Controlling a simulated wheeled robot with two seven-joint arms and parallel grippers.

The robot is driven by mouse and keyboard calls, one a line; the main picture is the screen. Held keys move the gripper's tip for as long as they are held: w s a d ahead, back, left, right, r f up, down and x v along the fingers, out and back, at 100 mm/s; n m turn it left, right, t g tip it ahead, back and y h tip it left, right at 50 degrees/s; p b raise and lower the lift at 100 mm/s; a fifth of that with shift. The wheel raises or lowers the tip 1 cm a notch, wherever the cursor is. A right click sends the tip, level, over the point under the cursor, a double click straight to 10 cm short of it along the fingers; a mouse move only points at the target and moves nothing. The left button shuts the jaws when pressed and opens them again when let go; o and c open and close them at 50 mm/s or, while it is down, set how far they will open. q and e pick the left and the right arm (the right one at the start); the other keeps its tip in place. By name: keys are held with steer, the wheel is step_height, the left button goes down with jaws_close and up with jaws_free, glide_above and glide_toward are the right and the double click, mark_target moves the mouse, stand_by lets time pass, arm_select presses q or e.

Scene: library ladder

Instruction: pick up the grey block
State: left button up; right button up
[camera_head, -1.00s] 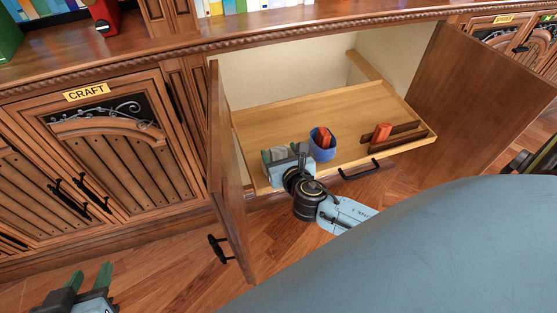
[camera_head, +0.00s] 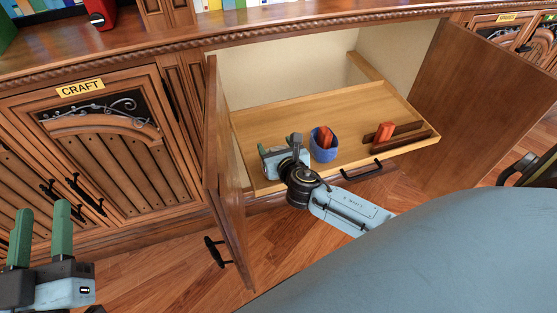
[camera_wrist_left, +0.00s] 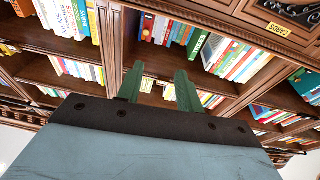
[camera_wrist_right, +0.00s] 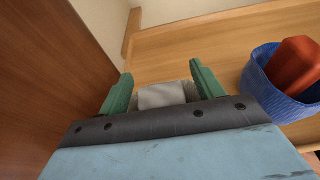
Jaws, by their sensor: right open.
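The grey block (camera_wrist_right: 161,95) shows in the right wrist view, between the two green fingers of my right gripper (camera_wrist_right: 161,88). The fingers stand apart on either side of it, and its lower part is hidden by the gripper body. In the head view my right gripper (camera_head: 272,152) is over the left front part of the wooden pull-out tray (camera_head: 330,108), and hides the block there. My left gripper (camera_head: 40,238) is at the lower left, away from the tray, with its green fingers apart and empty; the left wrist view shows the same fingers (camera_wrist_left: 160,88).
A blue holder (camera_head: 323,152) with a red-orange block (camera_head: 325,136) stands right of my right gripper. Another red-orange block (camera_head: 385,132) sits by dark wooden strips (camera_head: 402,138). Open cabinet doors flank the tray, the left door (camera_head: 226,180) close to my right gripper.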

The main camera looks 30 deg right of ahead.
steer(key=c, duration=1.1)
steer(key=shift+o, duration=0.2)
